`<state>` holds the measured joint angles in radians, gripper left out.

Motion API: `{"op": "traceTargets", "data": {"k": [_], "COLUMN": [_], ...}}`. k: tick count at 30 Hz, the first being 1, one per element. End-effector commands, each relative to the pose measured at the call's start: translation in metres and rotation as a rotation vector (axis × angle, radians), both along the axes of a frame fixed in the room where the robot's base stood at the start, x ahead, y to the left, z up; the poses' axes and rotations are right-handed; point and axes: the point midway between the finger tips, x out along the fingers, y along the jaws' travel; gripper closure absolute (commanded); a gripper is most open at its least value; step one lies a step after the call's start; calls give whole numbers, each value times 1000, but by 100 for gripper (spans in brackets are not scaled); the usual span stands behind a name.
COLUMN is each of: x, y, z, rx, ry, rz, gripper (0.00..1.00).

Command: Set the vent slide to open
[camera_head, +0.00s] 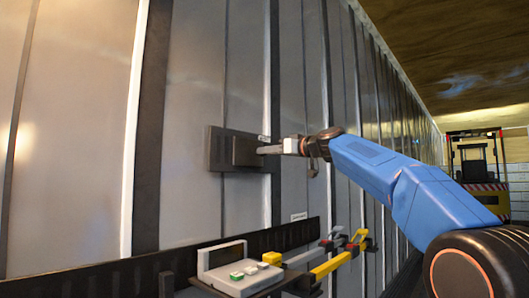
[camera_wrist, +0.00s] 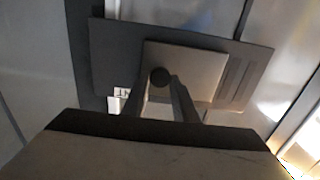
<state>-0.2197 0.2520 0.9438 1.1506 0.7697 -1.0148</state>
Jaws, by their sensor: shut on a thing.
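The vent slide is a dark rectangular plate (camera_head: 216,148) on the ribbed metal wall, with a raised square slide cover (camera_head: 244,152) on it. In the wrist view the plate (camera_wrist: 112,55) lies tilted, with a lighter square cover (camera_wrist: 205,62) over its middle. Slots show on the plate's right part in that view. A round dark knob (camera_wrist: 160,77) stands on the cover. My gripper (camera_head: 263,150) reaches the cover from the right. In the wrist view its fingers (camera_wrist: 160,88) are shut on the knob, one on each side.
Below the vent, a dark ledge carries a pale box with buttons (camera_head: 238,277) and yellow and red levers (camera_head: 332,264). A white label (camera_wrist: 122,93) is partly hidden beside the plate. A forklift (camera_head: 478,170) stands far right. The wall left of the vent is clear.

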Motion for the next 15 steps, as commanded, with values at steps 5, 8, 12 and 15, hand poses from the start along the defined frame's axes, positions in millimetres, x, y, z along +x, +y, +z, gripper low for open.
{"op": "traceTargets", "data": {"k": [5, 8, 12, 15], "x": [21, 33, 47, 51], "y": [-16, -25, -37, -40], "z": [0, 0, 1, 1], "rx": [1, 2, 2, 2], "ry": [-1, -1, -2, -3], "rz": [-2, -2, -2, 0], "gripper": [100, 100, 100, 100]}}
